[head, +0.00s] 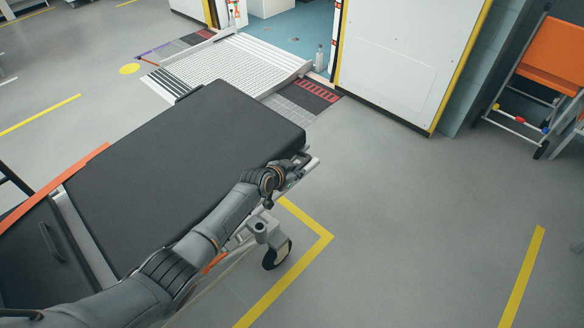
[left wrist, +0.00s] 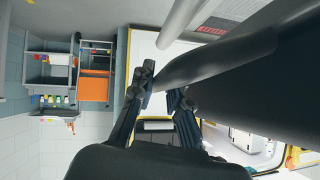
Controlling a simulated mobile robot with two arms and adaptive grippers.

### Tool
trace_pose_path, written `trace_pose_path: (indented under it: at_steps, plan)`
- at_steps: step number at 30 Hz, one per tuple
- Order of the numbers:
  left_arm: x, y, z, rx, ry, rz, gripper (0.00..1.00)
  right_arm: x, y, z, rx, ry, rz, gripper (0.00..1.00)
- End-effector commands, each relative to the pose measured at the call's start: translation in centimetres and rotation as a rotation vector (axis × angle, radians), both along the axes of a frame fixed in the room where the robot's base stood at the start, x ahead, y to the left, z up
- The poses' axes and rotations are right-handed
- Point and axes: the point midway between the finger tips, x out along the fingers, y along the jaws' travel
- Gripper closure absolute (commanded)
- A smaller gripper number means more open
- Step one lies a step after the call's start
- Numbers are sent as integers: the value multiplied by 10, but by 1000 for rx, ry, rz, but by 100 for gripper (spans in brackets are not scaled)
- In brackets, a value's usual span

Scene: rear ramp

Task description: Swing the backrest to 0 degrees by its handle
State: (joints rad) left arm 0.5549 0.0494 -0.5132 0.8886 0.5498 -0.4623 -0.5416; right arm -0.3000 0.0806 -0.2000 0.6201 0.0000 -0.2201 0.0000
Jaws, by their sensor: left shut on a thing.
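The backrest (head: 190,150) is a black padded panel on the stretcher. It looks nearly level in the head view, but I cannot tell its exact angle. My left gripper (head: 292,167) is at the panel's far right corner, beside the pale frame rail. In the left wrist view my left gripper (left wrist: 163,88) has its two fingers on either side of the end of a dark rounded bar, the handle (left wrist: 222,57). The gripper is shut on this handle. In the head view the hand mostly hides the handle. My right gripper is not in view.
A stretcher wheel (head: 277,254) stands below the rail. An orange folding chair (head: 553,58) is at the right. The grey floor between is clear.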

Motion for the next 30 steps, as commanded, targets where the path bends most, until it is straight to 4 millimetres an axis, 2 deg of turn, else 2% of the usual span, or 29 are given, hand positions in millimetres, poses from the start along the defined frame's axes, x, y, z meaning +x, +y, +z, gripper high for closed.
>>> trace_pose_path:
  at_steps: [1, 7, 14, 25, 26, 27, 29, 30]
  plan:
    - [1, -2, -15, 9, 11, -1, 100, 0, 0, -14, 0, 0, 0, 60]
    - [3, -3, -38, 36, 48, -1, 100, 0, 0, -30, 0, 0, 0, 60]
    - [3, -3, -49, 52, 67, -1, 100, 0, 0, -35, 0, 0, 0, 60]
    - [-1, -2, -54, 57, 80, -1, 100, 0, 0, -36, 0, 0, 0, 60]
    - [-1, -2, -55, 57, 80, -2, 82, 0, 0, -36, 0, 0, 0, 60]
    - [-1, -2, -55, 57, 80, -2, 74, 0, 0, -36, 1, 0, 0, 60]
    - [0, -2, -54, 56, 78, -1, 62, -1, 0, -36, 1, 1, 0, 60]
    - [0, -2, -53, 56, 77, -1, 61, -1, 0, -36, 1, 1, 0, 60]
